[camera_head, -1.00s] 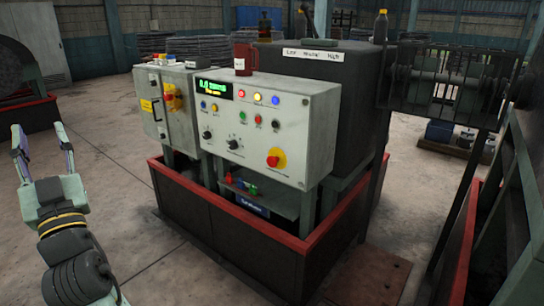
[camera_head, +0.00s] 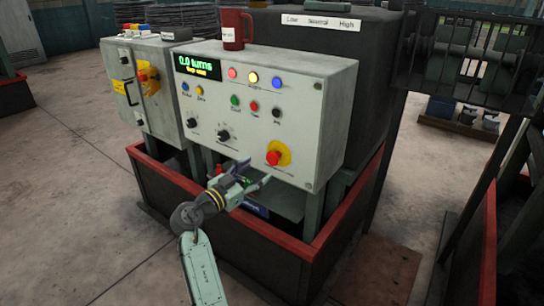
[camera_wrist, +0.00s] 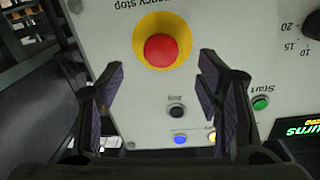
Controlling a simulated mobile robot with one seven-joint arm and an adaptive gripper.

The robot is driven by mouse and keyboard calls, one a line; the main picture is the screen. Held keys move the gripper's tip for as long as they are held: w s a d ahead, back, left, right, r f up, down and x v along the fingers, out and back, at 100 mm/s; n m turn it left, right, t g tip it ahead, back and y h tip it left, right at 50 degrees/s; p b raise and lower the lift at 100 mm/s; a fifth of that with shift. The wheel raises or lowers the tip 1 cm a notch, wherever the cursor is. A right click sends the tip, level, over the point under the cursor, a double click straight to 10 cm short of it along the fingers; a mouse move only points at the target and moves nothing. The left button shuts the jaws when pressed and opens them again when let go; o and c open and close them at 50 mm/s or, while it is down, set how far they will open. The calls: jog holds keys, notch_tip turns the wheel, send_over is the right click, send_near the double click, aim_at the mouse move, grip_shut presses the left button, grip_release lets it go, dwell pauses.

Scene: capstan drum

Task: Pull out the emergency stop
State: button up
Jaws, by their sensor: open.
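The emergency stop (camera_head: 274,158) is a red mushroom button on a yellow round plate, at the lower right of the white control panel (camera_head: 312,120). In the wrist view the emergency stop (camera_wrist: 160,50) is upside down, a little beyond the fingertips and between their lines. My gripper (camera_head: 258,174) is in front of the panel, a little below and left of the button. In the wrist view my gripper (camera_wrist: 158,78) has its two fingers wide apart with nothing between them. It does not touch the button.
The panel also carries a black jog button (camera_wrist: 177,111), a green start button (camera_head: 235,100), knobs (camera_head: 224,136) and a green display (camera_head: 197,66). A red mug (camera_head: 236,28) stands on top. A red-rimmed tray (camera_head: 308,250) surrounds the base. Open floor lies at left.

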aim_at(271, 161)
jog(key=p+x, duration=0.2)
jog(key=x, duration=0.6)
jog(key=shift+w+d, duration=0.15)
jog(key=shift+w, duration=0.15)
jog(key=shift+c, duration=0.4)
grip_shut()
